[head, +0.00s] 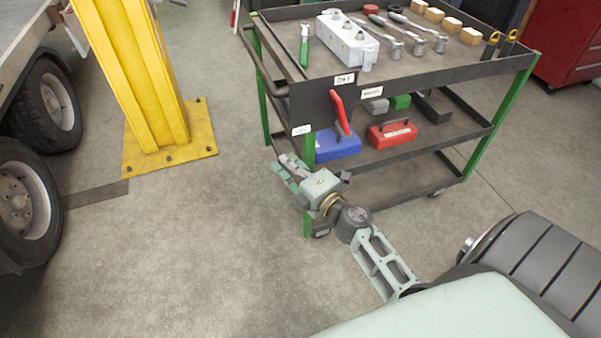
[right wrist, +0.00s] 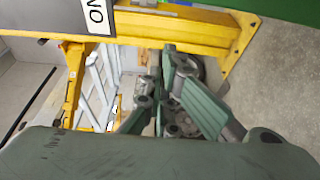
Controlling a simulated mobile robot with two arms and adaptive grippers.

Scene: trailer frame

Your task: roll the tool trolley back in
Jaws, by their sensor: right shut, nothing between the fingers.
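The tool trolley (head: 440,73) stands upright at the top right of the head view, with dark shelves and green legs. Its dark push handle (head: 263,68) is at its left end. My right gripper (head: 284,168) is shut and empty. In the head view it appears below the handle, beside the front left green leg; I cannot tell whether it touches the trolley. Its fingers also show in the right wrist view (right wrist: 160,70), pointing away from the trolley's labelled panel. My left gripper is not in view.
Tools and wooden blocks lie on the top shelf; a blue case (head: 337,146) and a red case (head: 392,134) sit lower. A yellow post (head: 135,75) is bolted to the floor at left, near a wheeled trailer (head: 50,100). Floor between post and trolley is clear. A red cabinet (head: 568,45) stands behind.

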